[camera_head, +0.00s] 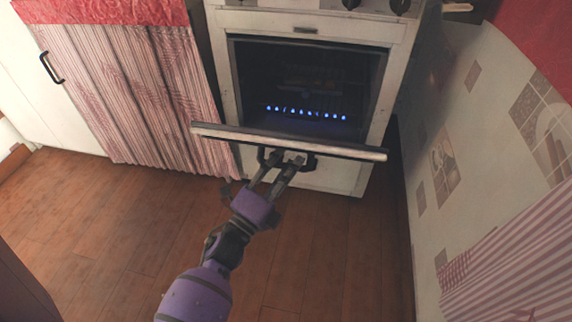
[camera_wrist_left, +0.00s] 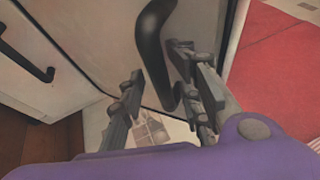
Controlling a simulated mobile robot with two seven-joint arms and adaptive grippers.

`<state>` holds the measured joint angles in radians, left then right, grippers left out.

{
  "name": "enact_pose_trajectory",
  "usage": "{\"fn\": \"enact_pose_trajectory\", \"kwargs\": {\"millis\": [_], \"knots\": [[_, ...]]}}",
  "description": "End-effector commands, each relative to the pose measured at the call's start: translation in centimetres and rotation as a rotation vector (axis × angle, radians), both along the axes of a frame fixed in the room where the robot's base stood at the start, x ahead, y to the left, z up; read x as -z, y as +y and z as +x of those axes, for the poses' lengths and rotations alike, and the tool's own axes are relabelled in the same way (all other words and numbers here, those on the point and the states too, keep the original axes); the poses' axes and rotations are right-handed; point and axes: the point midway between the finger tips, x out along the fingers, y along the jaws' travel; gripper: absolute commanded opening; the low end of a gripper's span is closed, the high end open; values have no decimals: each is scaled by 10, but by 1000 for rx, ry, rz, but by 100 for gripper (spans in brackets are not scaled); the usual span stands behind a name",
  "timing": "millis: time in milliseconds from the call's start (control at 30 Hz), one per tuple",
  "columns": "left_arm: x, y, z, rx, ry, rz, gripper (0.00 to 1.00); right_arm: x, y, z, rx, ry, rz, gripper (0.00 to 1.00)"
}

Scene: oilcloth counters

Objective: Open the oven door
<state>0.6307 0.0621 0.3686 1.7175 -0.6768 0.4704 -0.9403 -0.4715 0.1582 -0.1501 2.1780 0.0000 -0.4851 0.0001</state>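The white oven (camera_head: 305,25) stands at the back centre in the head view. Its door (camera_head: 330,149) is hinged down and well open, seen nearly edge-on, with the dark cavity showing above it. The door's black handle (camera_head: 300,163) is on the outer face; in the left wrist view it is a curved bar (camera_wrist_left: 150,50). My left gripper (camera_head: 280,164) is at the handle, below the door edge. In the left wrist view its fingers (camera_wrist_left: 160,78) are apart, with the handle between them, nearer the right finger. Contact is unclear. My right gripper is not in view.
Blue burner flames (camera_head: 305,112) glow inside the oven. A striped curtain (camera_head: 130,90) hangs left of it, beside a white cabinet (camera_head: 45,90). A tiled wall (camera_head: 445,150) stands close on the right. The wooden floor (camera_head: 110,230) in front is clear.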

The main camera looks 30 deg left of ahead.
Motion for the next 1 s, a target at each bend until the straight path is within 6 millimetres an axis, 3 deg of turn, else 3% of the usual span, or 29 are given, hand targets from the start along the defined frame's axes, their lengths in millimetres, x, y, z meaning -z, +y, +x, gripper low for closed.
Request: {"fn": "enact_pose_trajectory", "kwargs": {"millis": [333,667,733,933,1000], "knots": [[-12,-1,0,6,-7,1,32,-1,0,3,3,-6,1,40],[-75,-1,-1,8,-14,5,32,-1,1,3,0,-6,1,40],[-87,-2,-1,10,-15,3,36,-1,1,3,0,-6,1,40],[-105,-2,0,10,-15,0,48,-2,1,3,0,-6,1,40],[-107,-2,0,9,-16,0,48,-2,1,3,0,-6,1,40]]}}
